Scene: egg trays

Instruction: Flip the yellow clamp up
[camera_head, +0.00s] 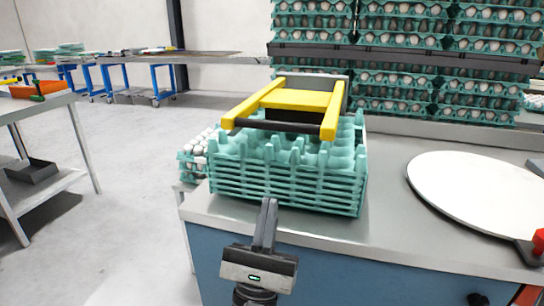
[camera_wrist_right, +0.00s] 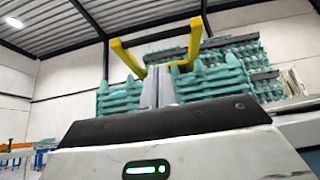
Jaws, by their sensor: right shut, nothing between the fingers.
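The yellow clamp (camera_head: 301,99) lies over the top of a stack of teal egg trays (camera_head: 287,184) on the table. Its two yellow arms slope down toward me, with a black bar across their near ends. My right gripper (camera_head: 268,204) is shut and empty, in front of the tray stack and below the clamp's black bar. In the right wrist view the gripper fingers (camera_wrist_right: 158,84) point up toward the clamp (camera_wrist_right: 155,40), whose arms appear on both sides above them. I cannot tell whether the fingers touch the trays. My left gripper is not in view.
A white round board (camera_head: 483,197) lies on the table (camera_head: 390,170) to the right. Tall stacks of egg-filled trays (camera_head: 405,60) stand behind. White eggs (camera_head: 198,142) sit left of the stack. Another table (camera_head: 40,103) stands at the far left, with open floor between.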

